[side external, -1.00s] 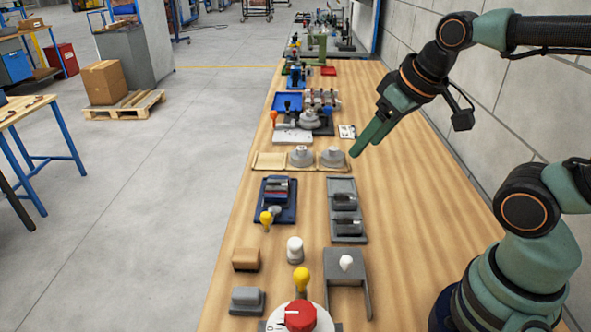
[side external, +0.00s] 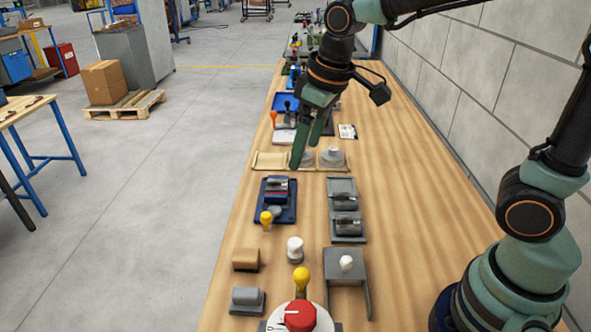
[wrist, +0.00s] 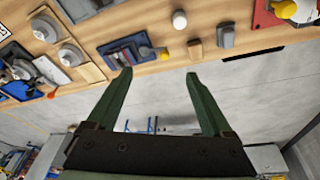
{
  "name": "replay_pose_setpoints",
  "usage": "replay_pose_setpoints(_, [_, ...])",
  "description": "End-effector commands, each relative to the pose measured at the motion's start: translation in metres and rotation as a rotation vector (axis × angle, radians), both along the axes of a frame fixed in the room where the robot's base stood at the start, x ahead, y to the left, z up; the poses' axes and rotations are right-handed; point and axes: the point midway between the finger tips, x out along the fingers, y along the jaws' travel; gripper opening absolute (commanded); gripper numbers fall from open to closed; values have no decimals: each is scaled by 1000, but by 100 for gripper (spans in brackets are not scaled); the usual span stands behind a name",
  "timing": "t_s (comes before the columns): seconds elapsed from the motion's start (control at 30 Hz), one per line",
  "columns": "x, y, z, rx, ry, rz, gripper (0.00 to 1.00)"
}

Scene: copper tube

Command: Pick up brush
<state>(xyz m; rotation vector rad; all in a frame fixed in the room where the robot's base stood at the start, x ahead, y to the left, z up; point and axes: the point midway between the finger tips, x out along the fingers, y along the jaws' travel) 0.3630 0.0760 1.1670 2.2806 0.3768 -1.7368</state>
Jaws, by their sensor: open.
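My gripper (side external: 305,153) is open and empty in the side view, its two green fingers pointing down in front of the beige tray. In the wrist view its fingers (wrist: 158,76) are spread apart with nothing between them. I cannot say for certain which item is the brush; none is clearly bristled. A yellow-knobbed piece (side external: 266,219) lies at the front edge of a blue tray (side external: 291,212), nearer the camera than my gripper. In the wrist view the yellow knob (wrist: 164,53) is beyond the fingertips, between them and apart from them.
A beige tray (side external: 266,162) with grey round pieces (side external: 333,156) is partly hidden behind my fingers. A grey two-part tray (side external: 346,232), a white knob (side external: 295,248), a brown block (side external: 246,258) and a red dial (side external: 300,316) stand nearer.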

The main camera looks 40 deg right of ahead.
Motion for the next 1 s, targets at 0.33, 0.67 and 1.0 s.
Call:
replay_pose_setpoints(0.33, [45, 83, -65, -73, 171, 286, 85])
replay_pose_setpoints(0.67, [53, 121, -108, -107, 243, 417, 85])
replay_pose_setpoints(1.0, [51, 121, -158, -109, 249, 420, 85])
